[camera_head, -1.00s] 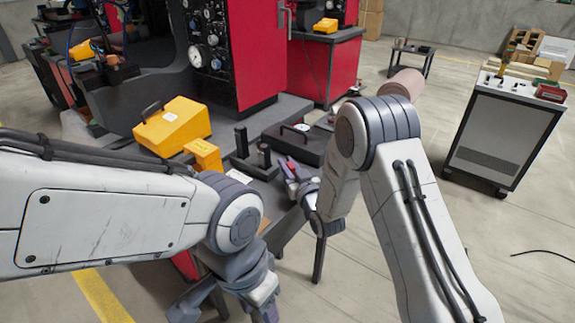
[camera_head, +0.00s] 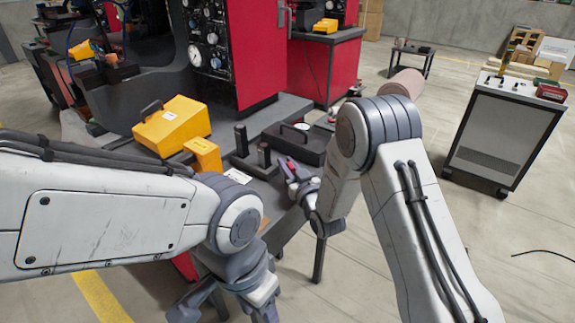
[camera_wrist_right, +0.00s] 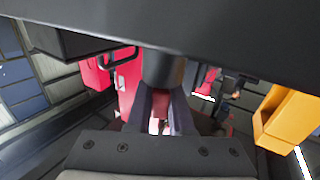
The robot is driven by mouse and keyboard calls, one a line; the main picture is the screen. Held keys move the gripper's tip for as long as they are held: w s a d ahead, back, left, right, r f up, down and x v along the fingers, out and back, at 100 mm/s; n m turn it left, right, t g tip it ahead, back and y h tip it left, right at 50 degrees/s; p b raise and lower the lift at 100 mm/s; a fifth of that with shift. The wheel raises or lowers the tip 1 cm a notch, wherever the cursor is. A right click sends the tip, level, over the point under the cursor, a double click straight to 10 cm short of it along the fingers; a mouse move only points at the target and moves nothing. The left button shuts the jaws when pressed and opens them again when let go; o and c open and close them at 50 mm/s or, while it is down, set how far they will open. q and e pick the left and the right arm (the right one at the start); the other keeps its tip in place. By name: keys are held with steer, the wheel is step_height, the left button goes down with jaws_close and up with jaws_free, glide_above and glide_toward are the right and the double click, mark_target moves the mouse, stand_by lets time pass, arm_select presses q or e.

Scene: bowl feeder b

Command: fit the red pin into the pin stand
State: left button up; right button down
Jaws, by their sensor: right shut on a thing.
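The red pin (camera_head: 291,164) is small in the head view, upright or nearly so, between the fingers of my right gripper (camera_head: 288,171). The right gripper (camera_wrist_right: 160,112) is shut on the red pin (camera_wrist_right: 160,104) in the wrist view; its fingers hide part of the pin. The dark pin stand (camera_head: 250,166), with a tall post and a shorter one, stands on the grey table just left of the gripper. In the wrist view a dark cylinder (camera_wrist_right: 163,68) shows just beyond the pin; I cannot tell if they touch. My left gripper (camera_head: 226,309) hangs low at the bottom edge, fingers apart.
A black case with a handle (camera_head: 300,143) lies behind the right gripper. A yellow box (camera_head: 172,126) and a smaller yellow block (camera_head: 204,154) stand left of the stand. The red machine (camera_head: 258,55) rises behind.

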steer(key=shift+f+b, duration=0.2)
steer(key=shift+b, duration=0.15)
stand_by(0.7)
stand_by(0.6)
steer(key=c, duration=0.7)
jaws_free()
steer(key=shift+c, duration=0.2)
